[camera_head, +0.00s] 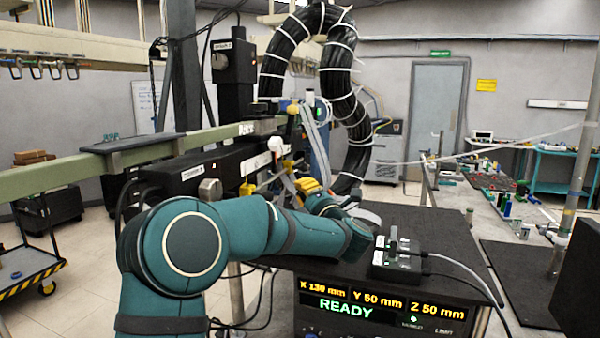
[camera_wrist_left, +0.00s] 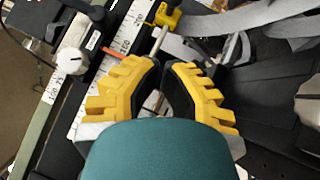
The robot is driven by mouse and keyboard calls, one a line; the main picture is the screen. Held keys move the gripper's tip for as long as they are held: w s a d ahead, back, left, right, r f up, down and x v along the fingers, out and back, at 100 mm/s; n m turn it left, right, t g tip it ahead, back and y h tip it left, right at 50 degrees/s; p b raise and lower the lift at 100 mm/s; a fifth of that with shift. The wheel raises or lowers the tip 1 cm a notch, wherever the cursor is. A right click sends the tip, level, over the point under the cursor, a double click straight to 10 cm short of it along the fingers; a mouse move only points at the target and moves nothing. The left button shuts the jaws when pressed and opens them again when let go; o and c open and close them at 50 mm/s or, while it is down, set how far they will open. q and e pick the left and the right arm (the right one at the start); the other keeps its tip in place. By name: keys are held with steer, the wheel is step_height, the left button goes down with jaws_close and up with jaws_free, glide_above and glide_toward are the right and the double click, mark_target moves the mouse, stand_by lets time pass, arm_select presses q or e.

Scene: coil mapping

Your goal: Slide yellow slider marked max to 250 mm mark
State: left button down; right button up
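In the left wrist view a yellow slider piece (camera_wrist_left: 168,14) is at the top beside a white ruler scale (camera_wrist_left: 122,38); any max marking is unreadable. A metal rod below it reaches toward my fingers. A white knob (camera_wrist_left: 72,60) sits on the scale at left. My left gripper (camera_wrist_left: 166,66) has yellow ribbed fingers, apart with a narrow gap and nothing clearly held. It is below the yellow piece in the picture. In the head view this gripper (camera_head: 308,185) is small, near yellow parts by the rail, partly hidden by my arm. My right gripper is not in view.
A black box (camera_head: 400,258) with cables stands on the dark table (camera_head: 445,235). The display (camera_head: 365,308) reads READY, X 130 mm, Y 50 mm, Z 50 mm. Grey ribbon cables (camera_wrist_left: 225,20) lie close to my fingers. A green beam (camera_head: 70,172) runs at left.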

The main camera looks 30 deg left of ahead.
mark_target(292, 165)
arm_select(q)
steer(key=w+a, duration=0.1)
steer(key=w+a+r, duration=0.1)
steer(key=w+a, duration=0.1)
steer(key=w+a+p, duration=0.1)
steer(key=shift+w+a+r, duration=0.3)
steer(key=shift+w+r, duration=0.05)
steer(key=shift+r, duration=0.05)
steer(key=shift+w+a+r, duration=0.15)
steer(key=shift+w+r, duration=0.1)
steer(key=shift+w, duration=0.4)
